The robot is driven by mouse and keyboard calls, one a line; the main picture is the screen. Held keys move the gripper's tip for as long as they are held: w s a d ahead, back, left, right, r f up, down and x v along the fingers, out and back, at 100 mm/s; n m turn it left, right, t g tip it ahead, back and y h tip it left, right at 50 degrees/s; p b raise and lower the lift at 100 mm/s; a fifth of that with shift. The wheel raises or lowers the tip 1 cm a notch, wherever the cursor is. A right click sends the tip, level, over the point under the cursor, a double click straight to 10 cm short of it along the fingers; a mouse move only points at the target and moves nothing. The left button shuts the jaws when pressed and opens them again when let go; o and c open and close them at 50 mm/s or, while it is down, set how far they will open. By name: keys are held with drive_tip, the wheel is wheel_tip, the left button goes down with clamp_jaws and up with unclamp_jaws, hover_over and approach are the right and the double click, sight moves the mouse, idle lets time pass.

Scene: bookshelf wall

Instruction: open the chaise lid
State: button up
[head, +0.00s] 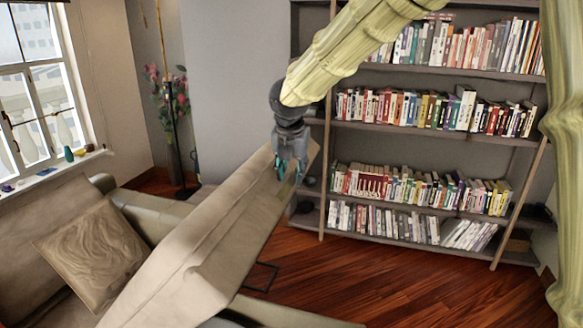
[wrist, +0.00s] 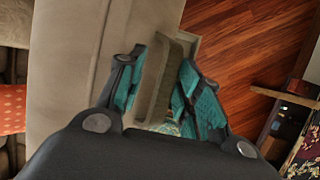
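The chaise lid (head: 205,225) is a beige padded slab. In the head view it is raised and tilted up, its upper end near the middle of the picture. My gripper (head: 290,168) is at this upper end. In the wrist view the lid's beige surface (wrist: 75,60) fills the left, and an olive-brown strap (wrist: 160,80) on its edge lies between the teal fingers of my gripper (wrist: 162,100). The fingers appear closed against both sides of the strap. The inside of the chaise is mostly hidden behind the lid.
A sofa (head: 150,215) with a patterned cushion (head: 92,243) is at left under a window. A bookshelf (head: 430,140) full of books stands at the back right. A flower plant (head: 175,90) is in the corner. Bare wooden floor (head: 400,285) lies to the right of the lid.

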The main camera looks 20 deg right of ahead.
drive_tip(key=shift+s+d, duration=0.1)
drive_tip(key=shift+s, duration=0.15)
drive_tip(key=shift+s+d+r, duration=0.1)
drive_tip(key=shift+s+r, duration=0.2)
drive_tip(key=shift+s, duration=0.3)
drive_tip(key=shift+s+r, duration=0.3)
drive_tip(key=shift+s, duration=0.25)
drive_tip(key=shift+w+f, duration=0.3)
drive_tip(key=shift+w, duration=0.2)
drive_tip(key=shift+w+f, duration=0.25)
drive_tip(key=shift+w, duration=0.2)
drive_tip(key=c, duration=0.7)
clamp_jaws()
